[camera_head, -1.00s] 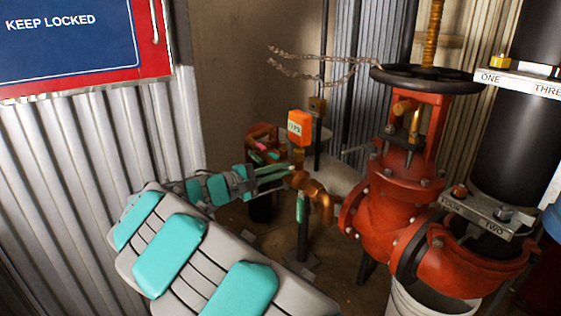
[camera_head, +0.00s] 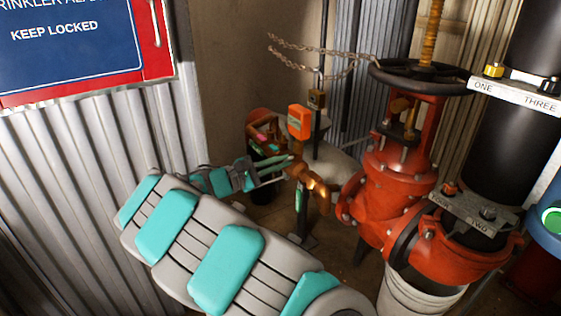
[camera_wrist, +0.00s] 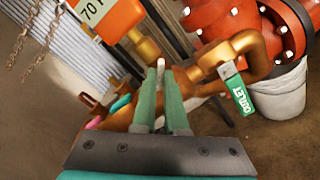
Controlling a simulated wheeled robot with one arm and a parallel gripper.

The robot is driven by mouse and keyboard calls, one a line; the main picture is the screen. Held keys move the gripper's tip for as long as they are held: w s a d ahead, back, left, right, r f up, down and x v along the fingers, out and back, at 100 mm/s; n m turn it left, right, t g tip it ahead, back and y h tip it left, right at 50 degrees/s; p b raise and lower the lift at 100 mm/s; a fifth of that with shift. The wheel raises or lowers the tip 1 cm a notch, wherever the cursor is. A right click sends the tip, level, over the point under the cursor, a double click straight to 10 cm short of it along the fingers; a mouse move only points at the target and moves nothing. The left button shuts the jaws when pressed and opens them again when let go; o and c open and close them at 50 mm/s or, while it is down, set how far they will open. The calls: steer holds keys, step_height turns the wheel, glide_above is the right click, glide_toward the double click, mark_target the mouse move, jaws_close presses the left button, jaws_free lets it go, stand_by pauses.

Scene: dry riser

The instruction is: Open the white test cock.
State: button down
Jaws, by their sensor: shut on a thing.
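The small white handle of the test cock (camera_wrist: 161,64) shows between my fingertips in the wrist view, in front of the bronze pipework (camera_wrist: 205,72). My gripper (camera_wrist: 161,74) has its two green fingers shut on this handle. In the head view my gripper (camera_head: 290,161) reaches the bronze fitting (camera_head: 316,184) from the left; the white handle is too small to make out there. A pink handle (camera_wrist: 92,122) and a teal handle (camera_wrist: 122,102) sit left of my fingers in the wrist view. Whether the cock's valve is open cannot be told.
A green OUTLET tag (camera_wrist: 240,95) hangs to the right. The big red valve (camera_head: 385,190) stands close on the right, over a white bucket (camera_head: 420,297). A corrugated wall (camera_head: 75,170) is on the left.

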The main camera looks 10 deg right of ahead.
steer(key=shift+f, duration=0.1)
steer(key=n, duration=0.9)
steer(key=c, duration=1)
jaws_free()
steer(key=shift+o, duration=0.2)
steer(key=v, duration=0.5)
